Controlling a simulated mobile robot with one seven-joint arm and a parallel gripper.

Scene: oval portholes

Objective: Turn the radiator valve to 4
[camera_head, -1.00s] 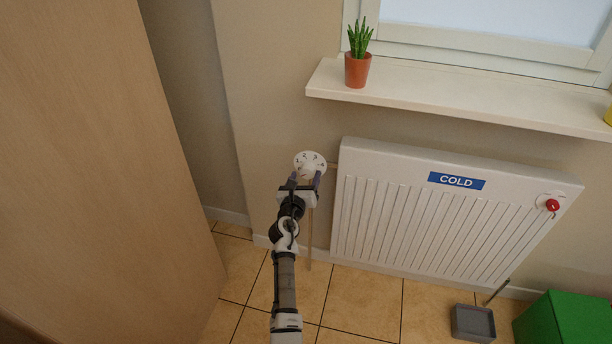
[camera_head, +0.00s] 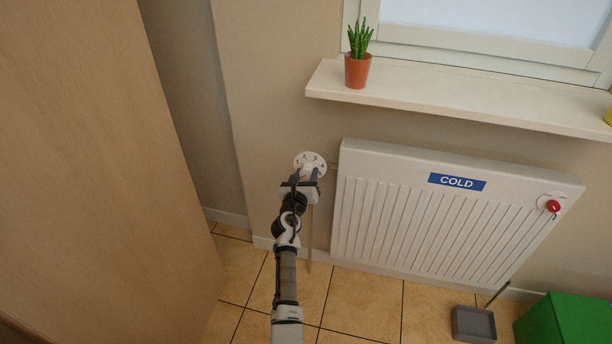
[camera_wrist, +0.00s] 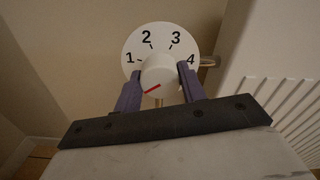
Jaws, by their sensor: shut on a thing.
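The radiator valve is a round white dial (camera_head: 303,156) on the wall left of the radiator. In the wrist view the dial (camera_wrist: 160,38) shows the numbers 1, 2, 3 and 4, with a white knob (camera_wrist: 160,72) at its middle. A red mark on the knob points to the lower left, below the 1. My gripper (camera_head: 309,175) reaches up to the valve from below. In the wrist view its two purple fingers (camera_wrist: 161,78) are shut on the knob from left and right.
The white radiator (camera_head: 430,205) with a blue COLD sign (camera_head: 457,182) and a red knob (camera_head: 553,206) stands close to the right. A sill (camera_head: 440,102) with a potted plant (camera_head: 357,70) is above. A wooden panel (camera_head: 95,170) fills the left. A grey tray (camera_head: 473,323) and green box (camera_head: 568,322) are on the floor.

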